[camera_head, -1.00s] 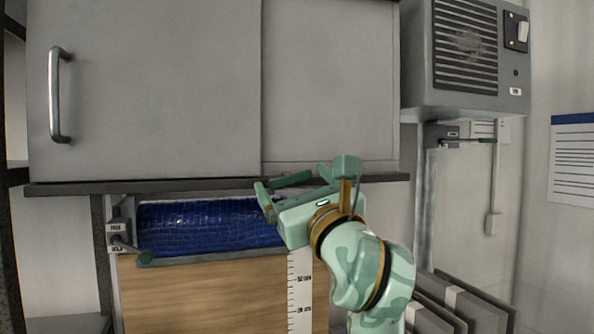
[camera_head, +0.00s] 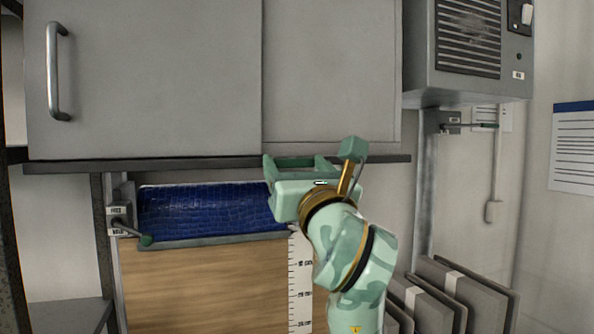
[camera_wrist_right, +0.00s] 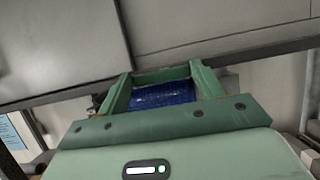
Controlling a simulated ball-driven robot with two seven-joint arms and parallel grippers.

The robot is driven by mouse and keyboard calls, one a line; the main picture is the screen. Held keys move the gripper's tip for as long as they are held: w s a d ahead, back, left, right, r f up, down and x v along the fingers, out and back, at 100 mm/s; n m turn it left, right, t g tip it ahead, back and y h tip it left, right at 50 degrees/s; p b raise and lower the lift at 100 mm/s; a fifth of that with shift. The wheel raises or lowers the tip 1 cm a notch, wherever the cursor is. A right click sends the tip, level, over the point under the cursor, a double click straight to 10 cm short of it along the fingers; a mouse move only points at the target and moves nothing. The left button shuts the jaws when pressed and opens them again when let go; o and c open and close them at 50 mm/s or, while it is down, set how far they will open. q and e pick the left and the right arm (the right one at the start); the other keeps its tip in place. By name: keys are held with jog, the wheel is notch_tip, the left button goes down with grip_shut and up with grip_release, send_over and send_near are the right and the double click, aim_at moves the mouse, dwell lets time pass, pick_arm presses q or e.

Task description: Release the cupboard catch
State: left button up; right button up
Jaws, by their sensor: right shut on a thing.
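The grey cupboard (camera_head: 150,75) fills the upper left, with a vertical metal handle (camera_head: 57,70). A catch lever (camera_head: 127,229) with a green knob hangs on a labelled plate under its left side and slants down to the right. A second lever (camera_head: 482,126) lies nearly level at the right. My right gripper (camera_head: 296,165) is at the cupboard's lower edge, apart from both levers. In the right wrist view its fingers (camera_wrist_right: 160,80) stand apart with a green bar (camera_wrist_right: 161,74) between the tips; what the bar belongs to is unclear. My left gripper is not in view.
A blue textured panel (camera_head: 205,212) lies beneath the cupboard, left of my right gripper, above a wooden board (camera_head: 205,285). A vented grey box (camera_head: 467,50) is at upper right. Grey panels (camera_head: 480,290) stand at lower right.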

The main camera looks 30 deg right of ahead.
aim_at(293, 163)
jog(key=o, duration=1)
jog(key=shift+s+f, duration=0.1)
jog(key=shift+s, duration=0.15)
jog(key=b+v, duration=0.1)
jog(key=v, duration=0.2)
jog(key=shift+w+f, duration=0.1)
jog(key=shift+f, duration=0.05)
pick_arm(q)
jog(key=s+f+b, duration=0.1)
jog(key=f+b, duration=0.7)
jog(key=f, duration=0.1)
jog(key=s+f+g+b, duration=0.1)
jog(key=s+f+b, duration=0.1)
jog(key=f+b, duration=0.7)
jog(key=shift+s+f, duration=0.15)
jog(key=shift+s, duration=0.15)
pick_arm(e)
jog(key=v, duration=1.2)
jog(key=shift+s+a, duration=0.15)
jog(key=shift+s, duration=0.25)
